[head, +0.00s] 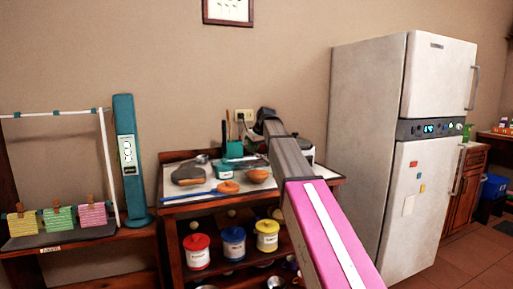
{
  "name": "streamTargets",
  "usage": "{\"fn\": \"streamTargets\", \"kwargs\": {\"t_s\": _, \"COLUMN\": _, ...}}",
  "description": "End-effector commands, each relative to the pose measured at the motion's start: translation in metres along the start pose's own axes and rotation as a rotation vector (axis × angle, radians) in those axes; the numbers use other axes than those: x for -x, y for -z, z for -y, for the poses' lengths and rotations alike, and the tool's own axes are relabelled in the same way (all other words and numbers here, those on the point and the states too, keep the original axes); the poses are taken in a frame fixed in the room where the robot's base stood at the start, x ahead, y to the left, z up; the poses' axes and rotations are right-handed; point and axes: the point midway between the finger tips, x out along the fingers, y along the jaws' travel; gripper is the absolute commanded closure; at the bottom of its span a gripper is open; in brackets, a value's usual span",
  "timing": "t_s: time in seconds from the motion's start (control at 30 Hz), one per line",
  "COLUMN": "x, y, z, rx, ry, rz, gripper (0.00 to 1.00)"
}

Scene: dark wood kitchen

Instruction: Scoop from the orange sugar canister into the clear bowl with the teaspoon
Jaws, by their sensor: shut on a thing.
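I cannot make out an orange sugar canister, a clear bowl or a teaspoon for certain. Red (197,252), blue (234,245) and yellow (267,236) lidded canisters stand in a row on the shelf under the worktop; their labels are too small to read. An orange-brown bowl (257,176) sits on the worktop, partly next to my arm in the picture. My pink and grey arm reaches from the lower right over the worktop to a dark joint. My gripper's fingers do not show, so what they hold is hidden.
A teal tower (130,160) and a rack with cloths (58,218) stand left. A white fridge (370,140) stands right.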

Motion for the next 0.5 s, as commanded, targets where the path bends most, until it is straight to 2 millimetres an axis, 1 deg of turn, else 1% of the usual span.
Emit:
{"fn": "streamTargets", "kwargs": {"t_s": 0.03, "x": -0.001, "y": -0.006, "z": 0.001, "rx": -0.001, "ry": 0.000, "rz": -0.029, "gripper": 1.00}}
{"fn": "streamTargets", "kwargs": {"t_s": 0.2, "x": -0.006, "y": -0.019, "z": 0.002, "rx": -0.005, "ry": -0.002, "rz": -0.192, "gripper": 1.00}}
{"fn": "streamTargets", "kwargs": {"t_s": 0.5, "x": -0.001, "y": -0.031, "z": 0.001, "rx": -0.004, "ry": -0.002, "rz": -0.527, "gripper": 1.00}}
